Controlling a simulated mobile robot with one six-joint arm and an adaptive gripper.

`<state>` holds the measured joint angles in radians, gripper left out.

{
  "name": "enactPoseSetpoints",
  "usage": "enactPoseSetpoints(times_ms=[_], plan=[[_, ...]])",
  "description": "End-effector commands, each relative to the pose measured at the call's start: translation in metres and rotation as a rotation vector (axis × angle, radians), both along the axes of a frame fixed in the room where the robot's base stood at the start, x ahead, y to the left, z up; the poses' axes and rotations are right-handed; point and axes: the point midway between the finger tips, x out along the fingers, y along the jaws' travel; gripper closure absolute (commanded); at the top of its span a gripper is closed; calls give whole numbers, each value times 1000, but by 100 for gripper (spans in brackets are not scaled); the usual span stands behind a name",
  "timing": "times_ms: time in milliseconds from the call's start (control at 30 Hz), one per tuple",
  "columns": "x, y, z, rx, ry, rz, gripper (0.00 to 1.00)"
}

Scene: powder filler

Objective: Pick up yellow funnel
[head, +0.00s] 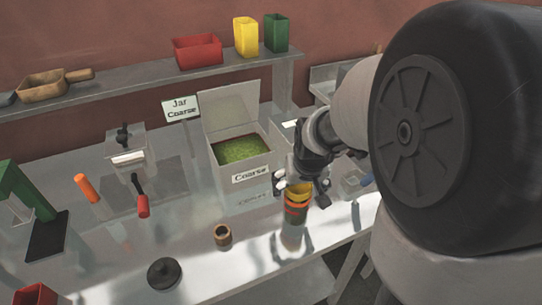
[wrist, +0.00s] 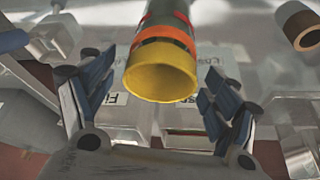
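The yellow funnel (head: 298,189) sits on top of a dark jar with orange bands (head: 295,211), which stands on the metal table right of the Coarse bin. In the wrist view the funnel (wrist: 160,82) shows its round yellow rim in the middle, with the banded jar (wrist: 165,38) beyond it. My gripper (head: 301,187) is at the funnel's height, with a finger on either side. In the wrist view my gripper (wrist: 158,75) is open, with gaps between the funnel and both fingers. I cannot tell whether the funnel is fully between the fingertips.
The Coarse bin (head: 251,188), with green powder and its lid raised, is close left of my gripper. A small brown cup (head: 222,235), a black knob-topped disc (head: 164,274) and a red-handled tool (head: 142,205) are on the table. A shelf (head: 130,91) runs behind.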

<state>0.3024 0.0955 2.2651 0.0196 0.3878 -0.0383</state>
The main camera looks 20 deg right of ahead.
Motion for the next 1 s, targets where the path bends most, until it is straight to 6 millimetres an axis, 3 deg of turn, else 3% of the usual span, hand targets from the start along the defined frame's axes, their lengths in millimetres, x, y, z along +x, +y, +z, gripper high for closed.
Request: enactPoseSetpoints(times_ms=[667,1000], plan=[[0,0,0,0,0,0,66],[0,0,9,-1,-3,0,67]])
